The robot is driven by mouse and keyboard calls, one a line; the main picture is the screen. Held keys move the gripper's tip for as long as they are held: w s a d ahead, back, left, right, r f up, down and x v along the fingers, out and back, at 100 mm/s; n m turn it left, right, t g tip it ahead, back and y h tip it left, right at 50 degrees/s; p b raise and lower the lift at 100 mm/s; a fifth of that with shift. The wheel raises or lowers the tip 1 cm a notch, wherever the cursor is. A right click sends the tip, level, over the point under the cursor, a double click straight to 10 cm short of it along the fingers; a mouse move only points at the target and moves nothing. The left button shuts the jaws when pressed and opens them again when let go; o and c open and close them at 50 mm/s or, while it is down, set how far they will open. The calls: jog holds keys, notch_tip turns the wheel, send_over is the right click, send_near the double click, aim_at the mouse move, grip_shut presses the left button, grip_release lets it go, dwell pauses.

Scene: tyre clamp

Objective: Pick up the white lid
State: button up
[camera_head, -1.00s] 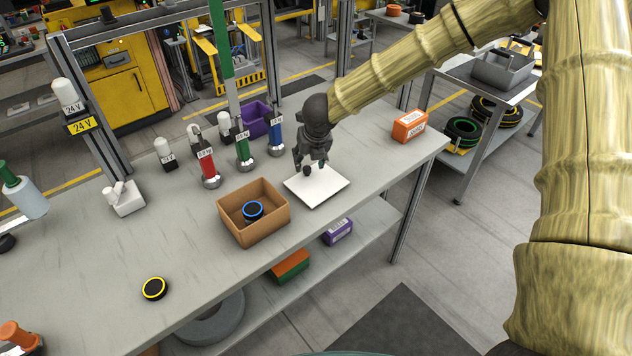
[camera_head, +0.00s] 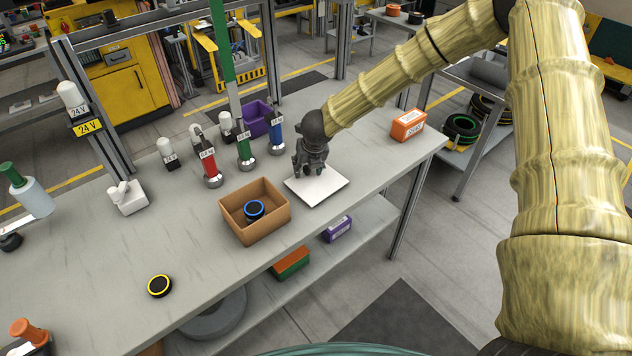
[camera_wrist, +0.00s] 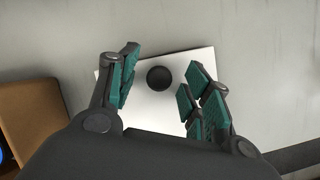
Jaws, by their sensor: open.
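The white lid (camera_head: 325,190) is a flat square plate lying on the grey workbench, right of the cardboard box. In the wrist view the lid (camera_wrist: 150,108) has a round black knob (camera_wrist: 159,78) on top. My gripper (camera_head: 308,173) is over the lid, pointing down. In the wrist view my gripper (camera_wrist: 162,88) is open, with teal-padded fingers on both sides of the knob and nothing held. The knob shows a little beyond the fingers' middle, nearer the far side. In the head view my gripper hides the knob. I cannot tell the exact height of the fingertips.
An open cardboard box (camera_head: 232,226) with a blue-ringed black disc (camera_head: 254,209) stands left of the lid. An orange box (camera_head: 408,125) lies at the right. A yellow-ringed disc (camera_head: 160,286) lies on clear bench at front left.

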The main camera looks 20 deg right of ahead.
jog(key=shift+c, duration=0.5)
grip_shut()
jog(key=shift+r, duration=0.1)
